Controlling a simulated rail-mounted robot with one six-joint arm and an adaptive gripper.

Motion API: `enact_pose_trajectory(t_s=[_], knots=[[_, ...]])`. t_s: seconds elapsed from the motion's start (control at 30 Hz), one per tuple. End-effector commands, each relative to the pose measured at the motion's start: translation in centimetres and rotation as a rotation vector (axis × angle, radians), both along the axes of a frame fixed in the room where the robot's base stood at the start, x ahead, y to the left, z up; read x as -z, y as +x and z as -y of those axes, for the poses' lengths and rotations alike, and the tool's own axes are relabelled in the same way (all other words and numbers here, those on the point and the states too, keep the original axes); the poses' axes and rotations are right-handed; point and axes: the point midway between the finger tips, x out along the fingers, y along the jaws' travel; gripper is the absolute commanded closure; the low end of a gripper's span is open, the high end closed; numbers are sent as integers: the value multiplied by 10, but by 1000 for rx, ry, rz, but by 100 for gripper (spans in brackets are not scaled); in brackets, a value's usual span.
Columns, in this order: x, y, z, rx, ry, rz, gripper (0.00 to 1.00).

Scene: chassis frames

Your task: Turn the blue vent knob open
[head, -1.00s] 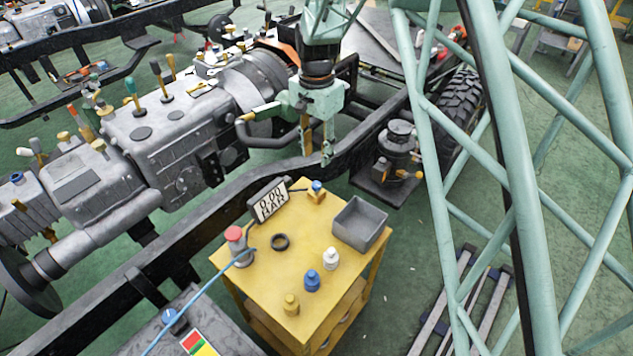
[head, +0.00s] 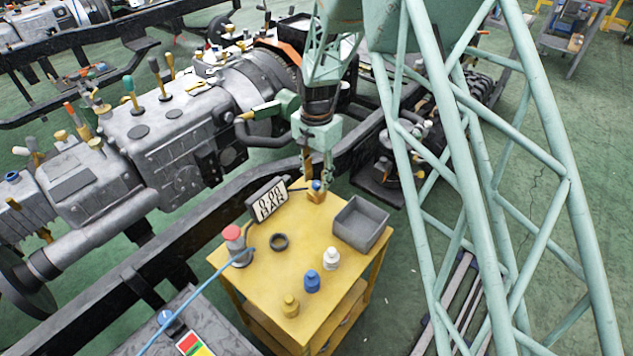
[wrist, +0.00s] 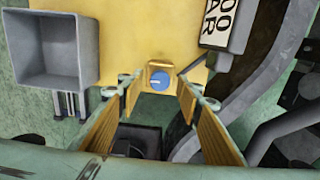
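The blue vent knob (head: 316,185) sits on a small brass block (head: 316,196) at the back corner of the yellow cart top. In the wrist view the knob (wrist: 160,82) is a round blue disc with a pale mark, in line with the space between my fingers. My gripper (head: 317,176) points down at the knob and is open. In the wrist view the gripper (wrist: 158,92) has one finger on either side of the knob, with gaps visible. I cannot tell whether the fingertips are down at knob height or just above.
A pressure display reading 0.00 BAR (head: 268,200) stands left of the knob. A grey bin (head: 361,223) is to its right. The yellow cart (head: 255,275) also holds a red-topped cylinder (head: 236,243), a black ring (head: 279,242) and small bottles. A chassis rail runs behind.

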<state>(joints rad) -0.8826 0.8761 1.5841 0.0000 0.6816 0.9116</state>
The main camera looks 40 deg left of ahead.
Motion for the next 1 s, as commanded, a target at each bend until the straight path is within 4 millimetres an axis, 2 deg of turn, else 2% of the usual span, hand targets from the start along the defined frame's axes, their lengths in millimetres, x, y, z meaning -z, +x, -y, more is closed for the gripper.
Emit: enact_pose_trajectory(t_s=[0.13, 0.5, 0.77, 1.0], knots=[[8, 0, 0, 0, -1, 0, 68], [9, 0, 0, 0, 0, 0, 68], [9, 0, 0, 0, 0, 0, 90], [9, 0, 0, -6, 0, 0, 92]])
